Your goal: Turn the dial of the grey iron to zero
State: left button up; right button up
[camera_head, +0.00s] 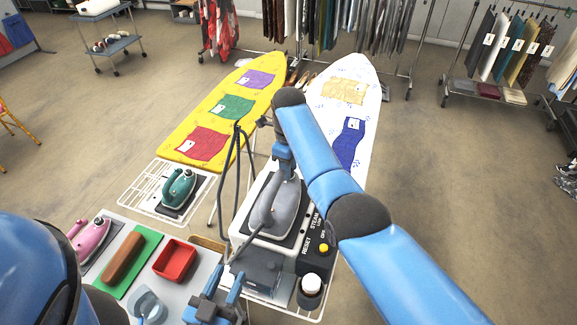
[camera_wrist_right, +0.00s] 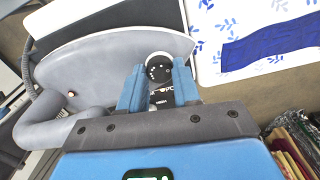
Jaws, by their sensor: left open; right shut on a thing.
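The grey iron (camera_head: 272,214) rests on its stand at the near end of the white ironing board. In the right wrist view the iron's grey body (camera_wrist_right: 110,62) fills the left and upper middle. Its round dial (camera_wrist_right: 159,66), dark with white marks, sits between the fingers of my right gripper (camera_wrist_right: 159,88), which is shut on it. I cannot read the dial's setting. In the head view my right gripper (camera_head: 283,160) is partly hidden by its wrist at the iron's far end. My left gripper (camera_head: 216,302) is open and empty near the bottom edge.
A black panel with a yellow button (camera_head: 323,248) lies right of the iron. A teal iron (camera_head: 179,188) stands by the yellow ironing board (camera_head: 212,118). A red tray (camera_head: 175,261), brown block (camera_head: 123,258) and pink iron (camera_head: 91,236) lie left. A hose hangs near the iron.

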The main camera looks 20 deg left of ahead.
jog(key=n, duration=0.8)
jog(key=shift+n, duration=0.3)
jog(key=n, duration=0.4)
jog(key=shift+n, duration=0.3)
jog(key=n, duration=1.3)
jog(key=shift+n, duration=0.3)
jog(key=n, duration=0.4)
jog(key=shift+w+n, duration=0.1)
jog(key=shift+n, duration=2)
